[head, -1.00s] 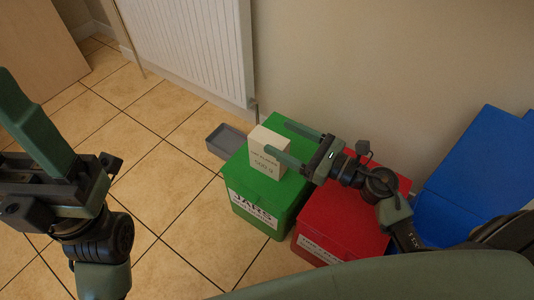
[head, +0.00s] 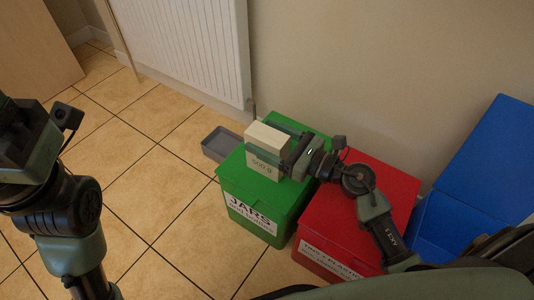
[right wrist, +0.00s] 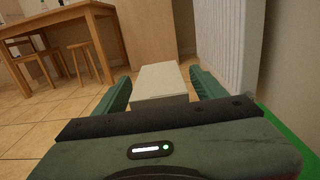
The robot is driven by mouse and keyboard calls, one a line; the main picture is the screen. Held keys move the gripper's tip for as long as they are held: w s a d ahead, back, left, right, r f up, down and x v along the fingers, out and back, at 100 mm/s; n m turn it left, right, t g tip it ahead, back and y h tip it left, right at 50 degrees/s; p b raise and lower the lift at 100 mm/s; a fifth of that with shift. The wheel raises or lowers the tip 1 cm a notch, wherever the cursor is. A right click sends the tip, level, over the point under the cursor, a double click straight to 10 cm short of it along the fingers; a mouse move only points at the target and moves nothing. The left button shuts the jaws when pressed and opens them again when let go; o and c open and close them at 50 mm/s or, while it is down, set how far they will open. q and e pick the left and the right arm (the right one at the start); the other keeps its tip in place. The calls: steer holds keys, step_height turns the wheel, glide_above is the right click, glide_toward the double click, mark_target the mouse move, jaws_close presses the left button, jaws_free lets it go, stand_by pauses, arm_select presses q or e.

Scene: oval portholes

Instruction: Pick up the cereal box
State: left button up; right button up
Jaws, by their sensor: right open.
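The cereal box (head: 265,146) is a small cream box with "500 g" printed on its front. It stands upright on the lid of the green JARS bin (head: 257,190). My right gripper (head: 277,144) is around the upper part of the box, its fingers on either side. In the right wrist view the box (right wrist: 160,82) lies between the two green fingers, with a gap visible on each side. The right gripper is open. My left gripper (head: 28,118) is at the left edge of the head view, and its fingertips are cut off.
A red bin (head: 360,200) stands right of the green one, and a blue bin (head: 480,170) is farther right. A grey tray (head: 221,144) lies on the tiles behind the green bin. A radiator (head: 185,45) and wall are close behind. Floor at left is clear.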

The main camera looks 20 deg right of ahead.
steer(key=shift+x, duration=1.3)
jaws_close()
